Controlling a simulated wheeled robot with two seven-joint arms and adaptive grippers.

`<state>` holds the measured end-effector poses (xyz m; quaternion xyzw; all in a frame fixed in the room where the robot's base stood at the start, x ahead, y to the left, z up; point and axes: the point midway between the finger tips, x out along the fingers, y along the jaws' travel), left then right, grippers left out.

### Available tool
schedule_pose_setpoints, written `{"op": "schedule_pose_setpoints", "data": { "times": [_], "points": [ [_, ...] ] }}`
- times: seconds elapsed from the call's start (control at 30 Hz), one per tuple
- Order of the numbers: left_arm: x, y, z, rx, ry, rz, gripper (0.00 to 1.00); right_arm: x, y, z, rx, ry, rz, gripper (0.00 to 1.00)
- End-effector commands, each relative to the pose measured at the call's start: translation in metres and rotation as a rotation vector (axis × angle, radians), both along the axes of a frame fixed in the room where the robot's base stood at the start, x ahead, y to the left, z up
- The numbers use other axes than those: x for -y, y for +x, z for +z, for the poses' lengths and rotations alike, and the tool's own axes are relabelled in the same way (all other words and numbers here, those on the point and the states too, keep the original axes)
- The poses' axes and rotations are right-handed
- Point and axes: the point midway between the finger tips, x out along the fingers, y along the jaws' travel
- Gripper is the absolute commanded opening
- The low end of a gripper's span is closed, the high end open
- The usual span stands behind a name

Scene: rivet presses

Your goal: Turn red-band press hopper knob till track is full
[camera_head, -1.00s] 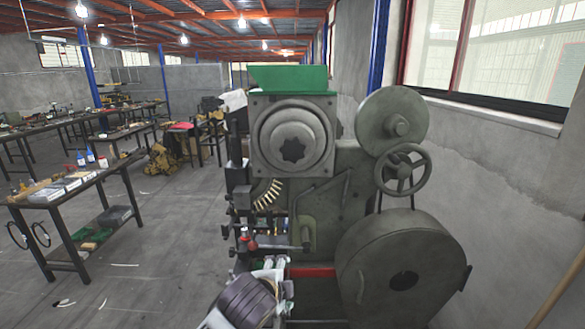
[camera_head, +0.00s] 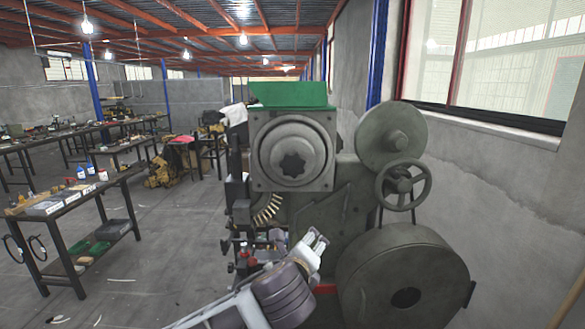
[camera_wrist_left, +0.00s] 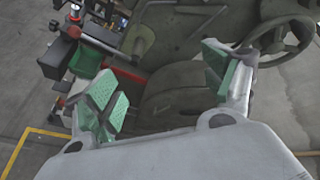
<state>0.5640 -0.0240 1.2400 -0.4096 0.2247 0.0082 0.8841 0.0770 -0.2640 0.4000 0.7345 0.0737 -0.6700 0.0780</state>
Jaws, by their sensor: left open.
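The press (camera_head: 345,190) stands ahead, with a green hopper (camera_head: 290,95) on top. Below the hopper is a round grey knob (camera_head: 292,158) with a star-shaped dark centre. A curved track (camera_head: 268,208) below it on the left holds several brass-coloured rivets; its lower end is hard to make out. A red band (camera_head: 325,289) shows low on the press, partly behind my arm. My left gripper (camera_head: 316,243) is in front of the press, below the knob and apart from it. In the left wrist view its green-padded fingers (camera_wrist_left: 165,88) are spread and empty. My right gripper is not seen.
A handwheel (camera_head: 403,178), an upper disc (camera_head: 391,142) and a large wheel cover (camera_head: 405,290) stick out at the press's right. Workbenches (camera_head: 75,208) with tools stand on the left. Open floor (camera_head: 150,270) lies between them and the press.

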Motion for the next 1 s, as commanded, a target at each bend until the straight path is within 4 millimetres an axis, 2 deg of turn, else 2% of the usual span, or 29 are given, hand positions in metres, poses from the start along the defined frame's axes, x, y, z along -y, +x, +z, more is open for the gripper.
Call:
{"op": "schedule_pose_setpoints", "data": {
  "times": [0.53, 1.0],
  "points": [
    [0.004, 0.027, 0.055, 0.227, 0.424, -0.090, 0.84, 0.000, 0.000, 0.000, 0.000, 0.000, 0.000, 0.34],
    [-0.009, 0.052, 0.107, 0.391, 0.801, -0.095, 0.84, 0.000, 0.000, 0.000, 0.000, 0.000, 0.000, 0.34]
  ]
}}
